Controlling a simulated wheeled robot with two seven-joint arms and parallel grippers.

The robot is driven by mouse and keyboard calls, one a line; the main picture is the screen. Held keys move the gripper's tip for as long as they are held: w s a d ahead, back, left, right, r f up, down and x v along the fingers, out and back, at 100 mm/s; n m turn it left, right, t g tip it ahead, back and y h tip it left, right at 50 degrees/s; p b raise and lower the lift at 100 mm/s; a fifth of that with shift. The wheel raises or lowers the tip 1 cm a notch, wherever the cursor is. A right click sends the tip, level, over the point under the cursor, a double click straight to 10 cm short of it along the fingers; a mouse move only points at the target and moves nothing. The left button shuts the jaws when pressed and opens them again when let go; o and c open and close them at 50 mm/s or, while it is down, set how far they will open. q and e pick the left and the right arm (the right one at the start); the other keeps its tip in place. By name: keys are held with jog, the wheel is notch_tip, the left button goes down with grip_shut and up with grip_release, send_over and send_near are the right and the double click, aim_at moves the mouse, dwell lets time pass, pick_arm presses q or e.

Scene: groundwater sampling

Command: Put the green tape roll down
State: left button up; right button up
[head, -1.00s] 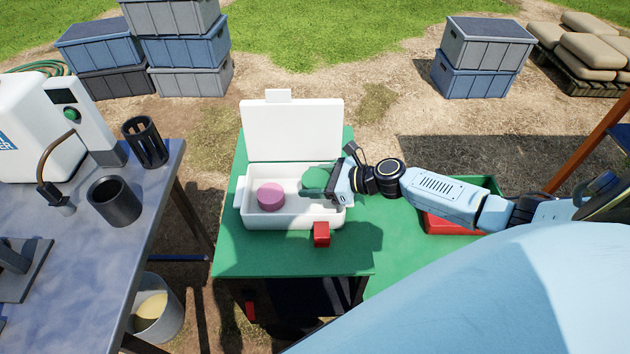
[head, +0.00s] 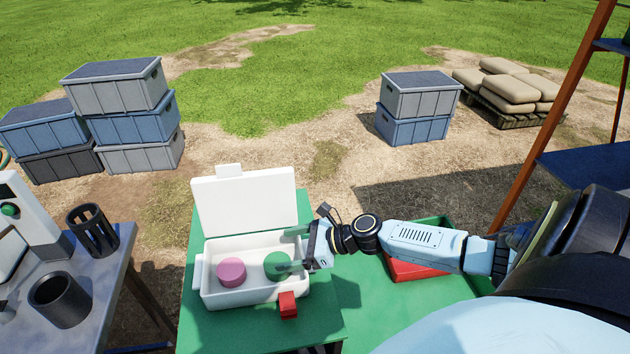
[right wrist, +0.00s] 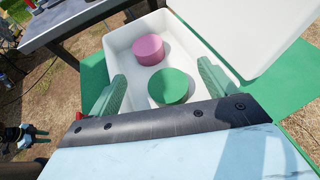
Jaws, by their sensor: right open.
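The green tape roll (head: 278,265) lies in the right part of the open white box (head: 252,303), to the right of a pink roll (head: 231,272). My right gripper (head: 291,250) is open at the box's right side, with its green fingers spread around the green roll. In the right wrist view the green roll (right wrist: 172,87) sits on the box floor between the spread fingers (right wrist: 160,84), with gaps on both sides. The pink roll (right wrist: 149,49) lies just beyond it. My left gripper is not in the head view.
The box's raised lid (head: 246,203) stands at its back. A red latch (head: 288,305) is on its front. The green table (head: 240,333) carries the box, with a red tray (head: 415,268) to the right. A grey bench (head: 95,305) with dark cups stands at the left.

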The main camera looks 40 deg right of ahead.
jog(key=v, duration=0.7)
jog(key=shift+d+r, duration=0.2)
dwell(1.0)
